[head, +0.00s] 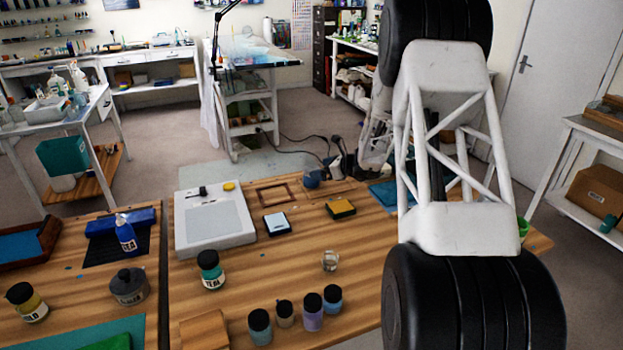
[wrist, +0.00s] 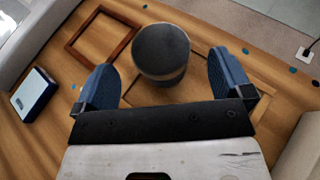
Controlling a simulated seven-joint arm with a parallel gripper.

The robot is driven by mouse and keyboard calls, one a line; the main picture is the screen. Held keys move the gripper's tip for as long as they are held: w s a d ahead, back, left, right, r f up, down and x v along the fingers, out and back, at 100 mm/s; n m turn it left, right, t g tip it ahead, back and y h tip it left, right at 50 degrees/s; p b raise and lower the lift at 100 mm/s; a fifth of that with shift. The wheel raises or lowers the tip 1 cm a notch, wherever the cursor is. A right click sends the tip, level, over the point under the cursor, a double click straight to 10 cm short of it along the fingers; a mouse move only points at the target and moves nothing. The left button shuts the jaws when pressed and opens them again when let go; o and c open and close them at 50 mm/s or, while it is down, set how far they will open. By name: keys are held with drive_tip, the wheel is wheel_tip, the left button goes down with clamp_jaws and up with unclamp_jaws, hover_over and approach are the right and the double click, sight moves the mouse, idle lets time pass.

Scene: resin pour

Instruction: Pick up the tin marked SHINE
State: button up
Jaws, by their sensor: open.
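A round container with a dark grey lid (wrist: 161,50) stands between the fingers of my gripper (wrist: 162,70) in the wrist view. Its label does not show, so I cannot read SHINE on it. My gripper is open, with one blue finger on each side of the container and a gap visible on both sides. In the head view my gripper (head: 322,176) is low at the back of the table, partly hidden by my arm, and the container cannot be made out there. I can read SHINE on nothing in view.
An empty wooden frame (head: 278,193) lies left of my gripper. A blue-and-white box (head: 278,224), a yellow-topped block (head: 341,208) and a white flat device (head: 214,219) are nearby. A TEAL jar (head: 210,272), a small glass (head: 330,261) and several dark-lidded jars stand in front.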

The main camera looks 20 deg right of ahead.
drive_tip(key=shift+x, duration=2.45)
drive_tip(key=c, duration=1.1)
drive_tip(key=shift+r, duration=0.1)
drive_tip(key=shift+r, duration=0.8)
drive_tip(key=shift+s+r, duration=0.25)
drive_tip(key=shift+r, duration=0.65)
drive_tip(key=s+a+r, duration=0.1)
drive_tip(key=s+a, duration=0.2)
drive_tip(key=s, duration=1.2)
drive_tip(key=shift+a, duration=0.15)
drive_tip(key=shift+s+r, duration=0.1)
drive_tip(key=shift+r, duration=0.05)
